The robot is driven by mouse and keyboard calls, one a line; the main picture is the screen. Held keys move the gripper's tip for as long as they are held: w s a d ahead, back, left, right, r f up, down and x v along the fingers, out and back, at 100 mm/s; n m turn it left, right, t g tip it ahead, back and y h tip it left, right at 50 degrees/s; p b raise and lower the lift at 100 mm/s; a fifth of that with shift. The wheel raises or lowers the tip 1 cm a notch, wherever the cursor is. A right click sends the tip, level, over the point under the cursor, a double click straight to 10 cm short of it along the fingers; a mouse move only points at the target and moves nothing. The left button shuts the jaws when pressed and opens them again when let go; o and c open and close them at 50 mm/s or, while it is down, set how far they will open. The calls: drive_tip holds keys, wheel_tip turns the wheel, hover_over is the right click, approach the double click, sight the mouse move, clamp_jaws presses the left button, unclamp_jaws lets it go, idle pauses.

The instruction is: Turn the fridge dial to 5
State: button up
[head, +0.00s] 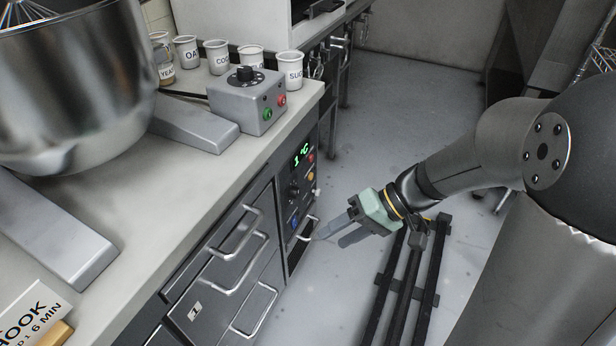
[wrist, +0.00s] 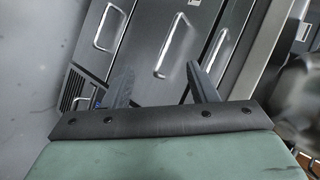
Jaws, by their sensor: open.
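The fridge control panel (head: 301,180) is on the front of the counter unit in the head view. Its green display (head: 301,154) reads what looks like 1°C. A dark dial (head: 293,190) sits below the display; its setting is too small to read. My gripper (head: 328,239) is open and empty, in front of the panel's lower part and apart from the dial. In the wrist view my gripper's two fingers (wrist: 160,88) are spread before the drawer fronts and handles; the dial is not seen there.
Drawer handles (head: 240,237) stick out left of the panel. A grey control box (head: 248,100) with a black knob and green and red buttons stands on the counter. A steel mixer bowl (head: 75,95) is at left. The floor (head: 400,130) beyond the counter is mostly clear.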

drive_tip(key=w+d+f+t+y+b, duration=0.3)
drive_tip(key=w+f+t+y+b, duration=0.2)
drive_tip(key=w+f+b, duration=0.65)
drive_tip(key=t+y+b, duration=0.1)
drive_tip(key=t+b, duration=0.2)
drive_tip(key=t, duration=0.2)
approach(298, 194)
drive_tip(key=b+x, duration=0.3)
drive_tip(key=x, duration=0.5)
drive_tip(key=shift+w+a+f, duration=0.15)
drive_tip(key=shift+a, duration=0.05)
drive_tip(key=c, duration=1)
